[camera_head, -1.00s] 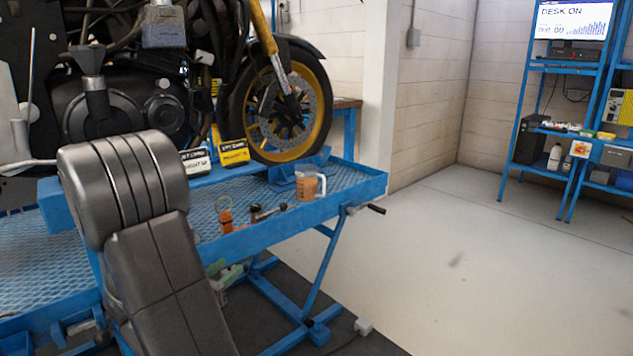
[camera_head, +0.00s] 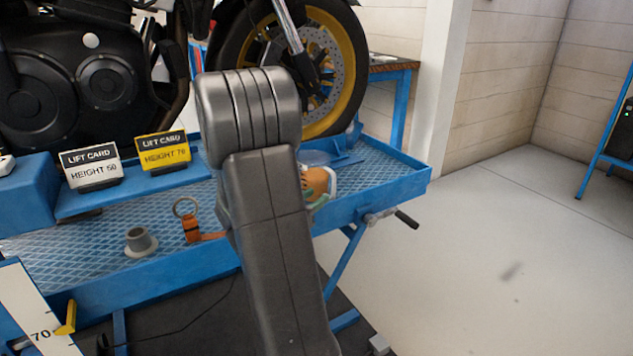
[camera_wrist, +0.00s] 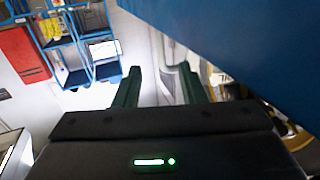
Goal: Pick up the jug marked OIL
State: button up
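A bit of green shows low in front of the jug, perhaps a finger of mine. My gripper (camera_wrist: 160,88) shows in the wrist view with its two dark green fingers apart and nothing between them. The jug cannot be made out in the wrist view, where a blue surface fills the upper right. I cannot tell the exact distance between gripper and jug.
A grey cup-like part (camera_head: 141,243) and an orange ringed tool (camera_head: 191,226) lie on the table. A white lift card (camera_head: 92,167) and a yellow lift card (camera_head: 163,151) stand behind them. A motorcycle wheel (camera_head: 345,85) rises behind the jug. Floor at right is clear.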

aim_at(333, 185)
jog(key=b+x, duration=0.1)
jog(key=x, duration=0.5)
jog(key=shift+w+d, duration=0.15)
jog(key=shift+w, duration=0.05)
grip_shut()
